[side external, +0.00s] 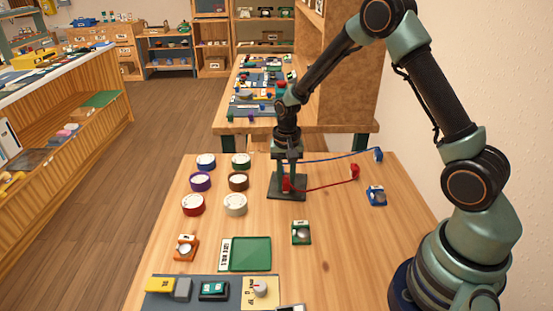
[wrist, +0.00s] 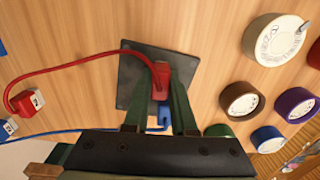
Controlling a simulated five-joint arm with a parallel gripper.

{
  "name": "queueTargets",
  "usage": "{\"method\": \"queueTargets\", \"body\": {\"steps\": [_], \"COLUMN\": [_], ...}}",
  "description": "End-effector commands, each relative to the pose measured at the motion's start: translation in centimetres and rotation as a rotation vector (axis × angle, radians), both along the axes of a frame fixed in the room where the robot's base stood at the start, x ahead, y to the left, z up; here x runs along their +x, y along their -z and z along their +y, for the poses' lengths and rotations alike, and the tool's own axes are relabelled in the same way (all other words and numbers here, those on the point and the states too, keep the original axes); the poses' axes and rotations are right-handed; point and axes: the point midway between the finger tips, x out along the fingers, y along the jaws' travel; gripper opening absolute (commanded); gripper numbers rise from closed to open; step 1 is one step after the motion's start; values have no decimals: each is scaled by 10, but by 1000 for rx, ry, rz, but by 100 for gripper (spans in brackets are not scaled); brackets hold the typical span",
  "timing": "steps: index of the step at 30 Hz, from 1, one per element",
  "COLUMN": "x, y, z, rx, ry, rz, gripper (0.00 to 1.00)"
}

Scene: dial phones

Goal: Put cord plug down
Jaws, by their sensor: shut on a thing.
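My gripper (side external: 287,178) points down over a dark square plate (side external: 299,196) on the wooden table. In the wrist view the green fingers (wrist: 160,85) are shut on a red cord plug (wrist: 160,72), which is over the plate. Whether the plug touches the plate is unclear. Its red cord (side external: 322,187) curves right to a red labelled end block (side external: 355,172); this block is also in the wrist view (wrist: 28,102). A blue plug (wrist: 164,116) shows between the fingers, nearer my palm. Its blue cord (side external: 335,158) runs to a blue end block (side external: 378,155).
Several round dials, including a brown one (side external: 238,181), stand left of the plate. Small orange (side external: 185,246), green (side external: 301,233) and blue (side external: 377,196) phone pieces lie around. A green tray (side external: 248,254) and a grey mat (side external: 208,299) lie in front.

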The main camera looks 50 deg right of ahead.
Motion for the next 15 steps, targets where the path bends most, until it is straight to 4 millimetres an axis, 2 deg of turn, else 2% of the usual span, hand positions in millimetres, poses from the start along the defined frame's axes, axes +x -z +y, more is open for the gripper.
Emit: {"method": "queueTargets", "body": {"steps": [2, 3, 5, 15], "x": [0, 0, 0, 0], "y": [2, 2, 2, 1], "z": [0, 0, 0, 0], "rx": [0, 0, -1, 0], "ry": [0, 0, 0, 0], "rz": [0, 0, -1, 0], "gripper": [0, 32, 54, 54]}}
